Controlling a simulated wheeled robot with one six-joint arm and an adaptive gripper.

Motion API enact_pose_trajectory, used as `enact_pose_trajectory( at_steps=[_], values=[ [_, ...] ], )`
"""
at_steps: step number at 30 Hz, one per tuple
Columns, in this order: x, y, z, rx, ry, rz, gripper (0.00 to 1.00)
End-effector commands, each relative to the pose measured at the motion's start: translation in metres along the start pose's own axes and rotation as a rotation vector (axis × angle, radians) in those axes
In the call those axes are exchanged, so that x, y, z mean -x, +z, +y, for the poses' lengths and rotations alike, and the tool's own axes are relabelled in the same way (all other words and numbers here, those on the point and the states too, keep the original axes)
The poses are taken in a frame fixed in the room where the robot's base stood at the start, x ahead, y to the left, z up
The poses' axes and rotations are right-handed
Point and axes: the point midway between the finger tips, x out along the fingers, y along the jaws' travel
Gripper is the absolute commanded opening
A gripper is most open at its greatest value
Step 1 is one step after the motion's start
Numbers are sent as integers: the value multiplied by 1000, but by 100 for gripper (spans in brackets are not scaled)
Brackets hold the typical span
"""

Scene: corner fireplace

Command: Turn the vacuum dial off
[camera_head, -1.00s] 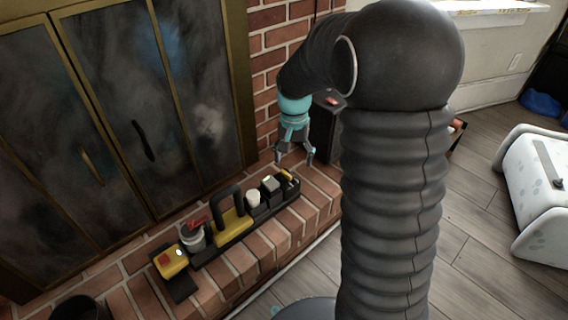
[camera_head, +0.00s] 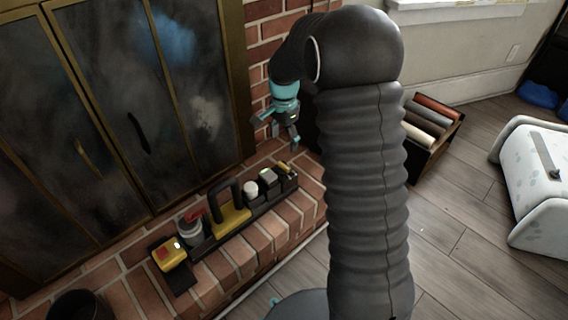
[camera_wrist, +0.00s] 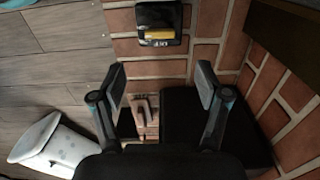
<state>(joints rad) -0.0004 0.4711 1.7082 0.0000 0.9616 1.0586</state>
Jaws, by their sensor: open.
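The dial is a yellow bar-shaped knob (camera_wrist: 159,34) on a black box (camera_wrist: 146,15), with an upside-down "OFF" label beside it in the wrist view. In the head view the yellow knob (camera_head: 283,166) is small, at the far right end of the row of devices. My gripper (camera_head: 283,137) is above and behind that end, near the brick wall. In the wrist view my gripper (camera_wrist: 161,76) is open and empty, its two fingers apart. The dial lies beyond the fingertips, at the picture's top, and nothing touches it.
A dark box (camera_wrist: 205,125) is close beside the fingers. A crate of rolls (camera_head: 430,150) stands right.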

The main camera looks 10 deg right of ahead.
Motion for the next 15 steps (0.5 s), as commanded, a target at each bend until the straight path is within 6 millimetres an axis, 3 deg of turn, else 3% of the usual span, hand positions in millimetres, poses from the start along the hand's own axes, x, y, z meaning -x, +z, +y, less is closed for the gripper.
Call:
enact_pose_trajectory(
  at_steps=[9,15],
  values=[
    [-63,1,1,1,4,-2,75],
    [-90,0,0,1,2,-1,75]
  ],
)
